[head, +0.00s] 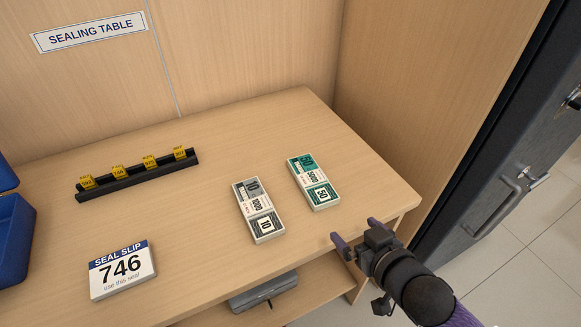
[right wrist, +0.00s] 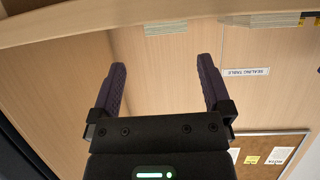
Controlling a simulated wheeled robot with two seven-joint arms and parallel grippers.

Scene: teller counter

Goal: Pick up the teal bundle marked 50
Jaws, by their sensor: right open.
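The teal bundle marked 50 (head: 313,182) lies flat on the table, near its right end. My right gripper (head: 356,233) is open and empty, in front of the bundle and a little to its right, by the table's front edge. In the right wrist view the two dark fingers (right wrist: 164,85) stand wide apart with nothing between them. That view is upside down; a pale stack edge (right wrist: 165,28) at its top looks like the teal bundle. My left gripper is not in view.
A grey bundle marked 10 (head: 258,211) lies just left of the teal one. A seal slip card 746 (head: 123,270), a black rack with yellow tags (head: 138,174) and a blue bin (head: 14,235) are further left. A grey case (head: 262,291) sits below the front edge.

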